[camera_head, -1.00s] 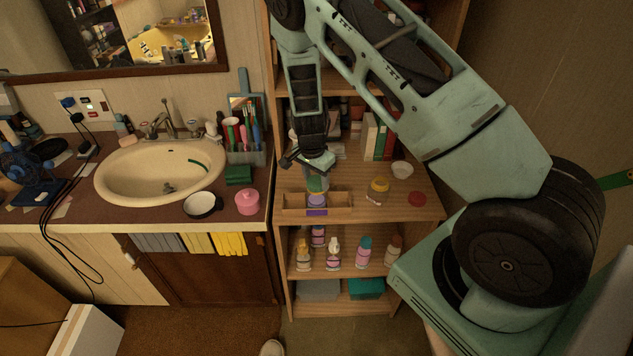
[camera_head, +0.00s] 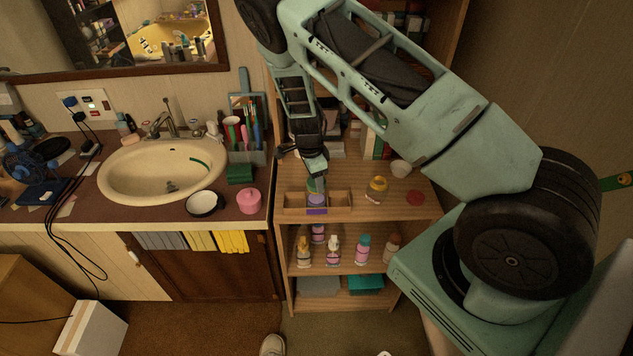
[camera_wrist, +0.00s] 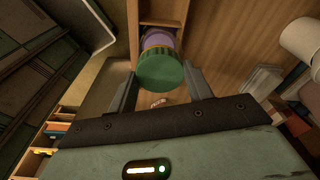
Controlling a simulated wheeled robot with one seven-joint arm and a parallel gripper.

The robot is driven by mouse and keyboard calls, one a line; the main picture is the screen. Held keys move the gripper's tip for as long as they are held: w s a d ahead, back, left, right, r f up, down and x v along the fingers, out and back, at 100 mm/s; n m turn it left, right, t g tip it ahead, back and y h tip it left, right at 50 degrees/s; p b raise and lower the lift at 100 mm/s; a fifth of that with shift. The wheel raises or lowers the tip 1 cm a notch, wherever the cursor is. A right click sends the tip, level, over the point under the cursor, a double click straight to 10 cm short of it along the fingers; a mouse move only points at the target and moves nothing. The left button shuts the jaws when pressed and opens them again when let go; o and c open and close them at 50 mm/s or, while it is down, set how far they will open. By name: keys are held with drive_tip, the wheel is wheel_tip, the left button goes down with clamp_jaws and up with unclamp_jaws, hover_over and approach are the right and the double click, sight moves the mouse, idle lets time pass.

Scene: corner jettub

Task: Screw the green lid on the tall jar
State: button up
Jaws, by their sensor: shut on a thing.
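The green lid (camera_wrist: 160,70) is between the two fingers of my gripper (camera_wrist: 161,86) in the wrist view. In the head view the green lid (camera_head: 313,186) shows just under my gripper (camera_head: 316,175). A lavender jar (camera_wrist: 158,39) is right behind the lid in the wrist view, with a yellowish band between them. In the head view the jar (camera_head: 317,201) stands in the middle of a wooden divided tray (camera_head: 340,210). The lid looks lined up with the jar's top. I cannot tell whether its thread is engaged.
On the same wooden shelf top are a yellow-topped item (camera_head: 378,184), a red disc (camera_head: 416,198) and a white cup (camera_head: 401,168), with books behind. Several bottles stand on the shelf below. The sink counter (camera_head: 120,210) is to the left, with a pink pot (camera_head: 249,201).

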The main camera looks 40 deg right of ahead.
sight(309, 183)
drive_tip(key=o, duration=1)
drive_tip(key=shift+o, duration=0.2)
drive_tip(key=shift+r, duration=0.1)
wheel_tip(309, 183, up, 17)
drive_tip(key=a+b, duration=0.2)
drive_tip(key=b, duration=0.1)
drive_tip(key=shift+w+b, duration=0.3)
drive_tip(key=shift+b, duration=0.05)
drive_tip(key=s+a+r+n+y+b, duration=0.1)
drive_tip(key=s+a+n, duration=0.6)
drive_tip(key=a, duration=0.2)
drive_tip(key=s+a+r+n+y+b, duration=0.1)
drive_tip(key=s+a+n+y+b, duration=0.1)
drive_tip(key=s+a+n, duration=0.65)
drive_tip(key=s+a+r+n, duration=0.1)
drive_tip(key=s+a+n, duration=0.2)
drive_tip(key=s+n, duration=0.3)
drive_tip(key=s+a+r+n+h+b, duration=0.1)
drive_tip(key=s+a+n, duration=0.2)
drive_tip(key=s+n, duration=0.4)
drive_tip(key=s, duration=0.3)
drive_tip(key=shift+a, duration=0.25)
